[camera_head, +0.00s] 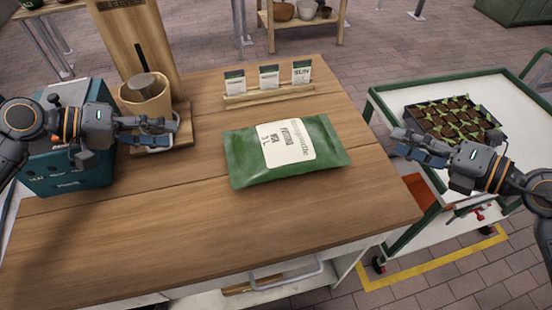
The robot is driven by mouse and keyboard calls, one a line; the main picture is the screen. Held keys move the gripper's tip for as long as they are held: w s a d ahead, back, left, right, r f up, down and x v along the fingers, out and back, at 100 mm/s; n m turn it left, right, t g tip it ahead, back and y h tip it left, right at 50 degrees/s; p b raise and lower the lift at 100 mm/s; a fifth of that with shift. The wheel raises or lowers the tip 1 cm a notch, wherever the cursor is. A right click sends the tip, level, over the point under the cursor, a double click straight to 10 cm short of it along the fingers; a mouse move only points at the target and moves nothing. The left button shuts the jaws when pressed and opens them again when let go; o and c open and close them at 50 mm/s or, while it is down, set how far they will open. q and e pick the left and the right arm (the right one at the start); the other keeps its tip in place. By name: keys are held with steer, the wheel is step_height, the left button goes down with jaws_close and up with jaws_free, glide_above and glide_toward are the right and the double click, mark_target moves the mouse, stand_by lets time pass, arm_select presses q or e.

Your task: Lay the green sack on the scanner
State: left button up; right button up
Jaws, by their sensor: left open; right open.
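The green sack (240,160) lies flat on the wooden counter (220,240), with a white label on its upper face. My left gripper (168,134) is open and empty to the left of the sack, in front of the wooden stand. My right gripper (396,142) is open and empty to the right of the sack, past the counter's right edge. Neither gripper touches the sack. I cannot make out for certain which thing is the scanner.
A teal box (80,170) stands at the counter's left, partly behind my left arm. A wooden stand (140,40) holds a round container (146,98). Small packets (268,78) stand in a rack behind the sack. A trolley (480,85) carries a seedling tray (450,118). The counter's front is clear.

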mark_target(228, 144)
steer(key=shift+g+h, duration=0.3)
steer(key=f, duration=0.1)
steer(key=f+b, duration=0.1)
steer(key=f, duration=0.1)
steer(key=d+f+b, duration=0.1)
steer(key=f, duration=0.1)
arm_select(q)
steer(key=shift+w+a+f, duration=0.15)
steer(key=shift+a+f, duration=0.05)
steer(key=shift+f, duration=0.35)
steer(key=shift+w+a+f, duration=0.15)
steer(key=shift+f, duration=0.35)
arm_select(e)
steer(key=shift+a, duration=0.1)
arm_select(q)
steer(key=shift+d, duration=0.15)
arm_select(e)
steer(key=shift+w+a+f, duration=0.1)
steer(key=shift+w+a, duration=0.05)
steer(key=shift+a, duration=0.1)
arm_select(q)
steer(key=x, duration=1.3)
steer(key=shift+w+d+f, duration=0.15)
steer(key=shift+w+d, duration=0.05)
steer(key=shift+w, duration=0.1)
arm_select(e)
steer(key=x, duration=1.3)
steer(key=shift+f, duration=0.1)
